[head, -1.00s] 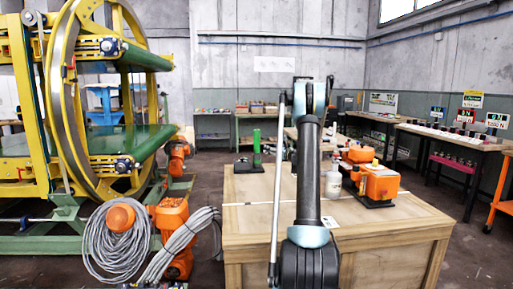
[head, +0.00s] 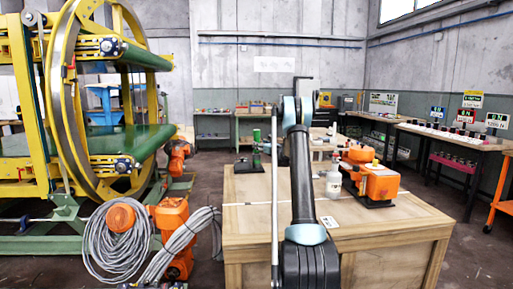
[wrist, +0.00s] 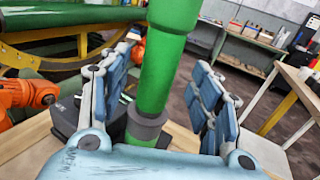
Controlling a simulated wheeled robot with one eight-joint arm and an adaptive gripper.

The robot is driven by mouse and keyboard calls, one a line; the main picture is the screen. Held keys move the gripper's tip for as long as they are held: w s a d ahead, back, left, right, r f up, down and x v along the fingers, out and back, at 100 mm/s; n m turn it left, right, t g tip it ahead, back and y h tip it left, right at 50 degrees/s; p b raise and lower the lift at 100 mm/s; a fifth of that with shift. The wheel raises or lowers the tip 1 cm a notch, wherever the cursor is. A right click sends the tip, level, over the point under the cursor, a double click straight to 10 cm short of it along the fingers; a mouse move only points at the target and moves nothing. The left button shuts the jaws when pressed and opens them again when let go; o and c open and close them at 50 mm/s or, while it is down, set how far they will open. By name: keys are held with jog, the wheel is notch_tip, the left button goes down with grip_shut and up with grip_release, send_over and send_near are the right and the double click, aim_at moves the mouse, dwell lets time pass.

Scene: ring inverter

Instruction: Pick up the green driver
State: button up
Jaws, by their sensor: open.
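The green driver (head: 256,139) stands upright on the back left part of the wooden crate top, in a dark base. In the wrist view the green driver (wrist: 171,50) rises between the two blue-grey fingers of my gripper (wrist: 163,64), with its grey collar low near the palm. The fingers are open, one on each side, with a gap visible on the right. I cannot tell whether the left finger touches it. In the head view my own arm hides most of the gripper.
The wooden crate (head: 262,219) also holds a white bottle (head: 333,184) and an orange machine (head: 375,184) to the right of my arm. A yellow ring machine (head: 70,100) and coiled grey cable (head: 118,246) stand left. Workbenches line the back and right.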

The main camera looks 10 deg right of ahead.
jog(key=x, duration=0.4)
jog(key=shift+w+a, duration=0.1)
jog(key=shift+w, duration=0.1)
jog(key=shift+c, duration=0.6)
grip_shut()
